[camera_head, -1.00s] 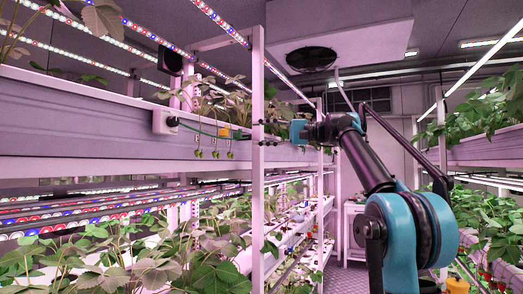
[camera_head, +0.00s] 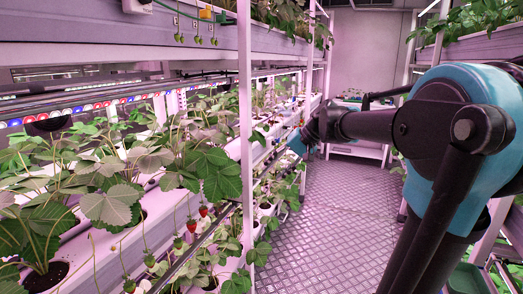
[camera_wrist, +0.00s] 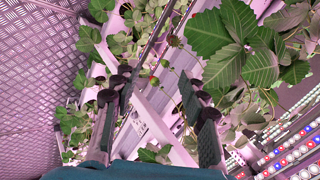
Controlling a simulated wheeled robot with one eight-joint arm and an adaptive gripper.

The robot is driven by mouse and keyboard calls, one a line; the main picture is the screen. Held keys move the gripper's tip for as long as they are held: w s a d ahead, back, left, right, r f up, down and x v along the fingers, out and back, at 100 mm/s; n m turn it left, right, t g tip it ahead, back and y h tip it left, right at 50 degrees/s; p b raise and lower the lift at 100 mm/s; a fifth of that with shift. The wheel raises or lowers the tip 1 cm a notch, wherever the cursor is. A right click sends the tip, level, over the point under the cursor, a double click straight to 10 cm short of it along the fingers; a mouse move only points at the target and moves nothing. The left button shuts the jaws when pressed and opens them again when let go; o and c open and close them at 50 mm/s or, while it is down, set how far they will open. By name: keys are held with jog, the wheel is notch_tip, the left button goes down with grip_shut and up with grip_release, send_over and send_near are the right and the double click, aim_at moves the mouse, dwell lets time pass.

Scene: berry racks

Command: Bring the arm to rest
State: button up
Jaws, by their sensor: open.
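My arm, blue and black, reaches from the right side of the head view toward the middle. My gripper shows as a blue part (camera_head: 297,146) at the arm's far end, beside the rack post over the aisle edge. In the wrist view my gripper (camera_wrist: 160,105) is open, its two dark fingers apart. Nothing is held between the fingers. Rack rails and plants show behind them.
A white rack post (camera_head: 246,130) stands just left of the arm. Strawberry plants (camera_head: 110,190) with a few red berries (camera_head: 192,226) fill the left rack. The patterned aisle floor (camera_head: 330,220) is clear. Another rack (camera_head: 480,40) stands at the right.

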jog(key=s+d+f+h, duration=0.2)
jog(key=s+d+f, duration=0.2)
jog(key=f, duration=0.5)
jog(key=s+d+f+t+h, duration=0.1)
jog(key=s+d+f+h, duration=0.2)
jog(key=s+f, duration=0.6)
jog(key=s+d+f+n+h, duration=0.1)
jog(key=s+d+f+h, duration=0.1)
jog(key=s+d+f, duration=0.5)
jog(key=shift+d+f+t+h, duration=0.25)
jog(key=shift+f+t+h, duration=0.05)
jog(key=shift+f, duration=0.65)
jog(key=shift+o, duration=0.2)
dwell(0.9)
